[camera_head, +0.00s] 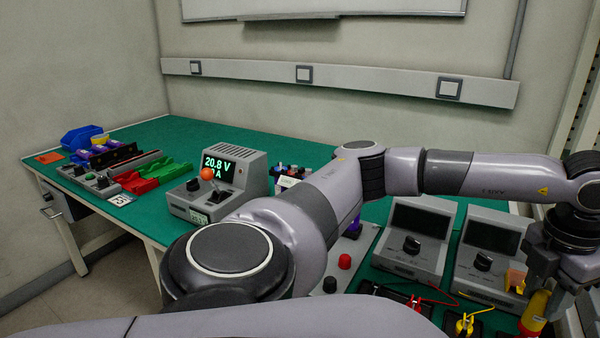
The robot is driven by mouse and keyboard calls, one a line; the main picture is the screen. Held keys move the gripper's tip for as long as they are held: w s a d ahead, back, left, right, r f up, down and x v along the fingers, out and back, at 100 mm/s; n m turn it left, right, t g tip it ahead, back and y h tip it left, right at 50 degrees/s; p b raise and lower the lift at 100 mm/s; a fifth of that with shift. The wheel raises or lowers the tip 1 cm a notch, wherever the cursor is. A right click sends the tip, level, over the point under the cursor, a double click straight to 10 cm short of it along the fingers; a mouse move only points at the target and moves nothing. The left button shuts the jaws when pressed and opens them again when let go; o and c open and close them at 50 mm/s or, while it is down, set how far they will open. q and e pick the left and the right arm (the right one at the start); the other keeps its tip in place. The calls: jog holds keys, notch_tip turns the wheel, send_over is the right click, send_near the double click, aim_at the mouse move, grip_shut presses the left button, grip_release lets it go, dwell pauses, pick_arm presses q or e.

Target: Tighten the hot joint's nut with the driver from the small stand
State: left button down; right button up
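My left arm reaches across the picture, and its gripper (560,300) hangs at the right edge, pointing down. A yellow driver-like handle with a red lower part (535,312) is right beside its fingers. I cannot tell whether the fingers are closed on it, as the fingertips are dark and partly cut off. I cannot make out the hot joint, its nut or the small stand; my arm covers much of the middle of the table. My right gripper is not in view.
A power supply reading 20.8 V (235,172) stands mid-table. Grey meters (415,240) (490,255) stand at right, with red and yellow leads (465,325) in front. Red and green trays (140,182) and a blue bin (80,138) are at left. The back of the green table (290,148) is clear.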

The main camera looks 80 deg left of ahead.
pick_arm(q)
jog(key=shift+r+p, duration=1.85)
jog(key=shift+r, duration=0.7)
jog(key=shift+f, duration=0.1)
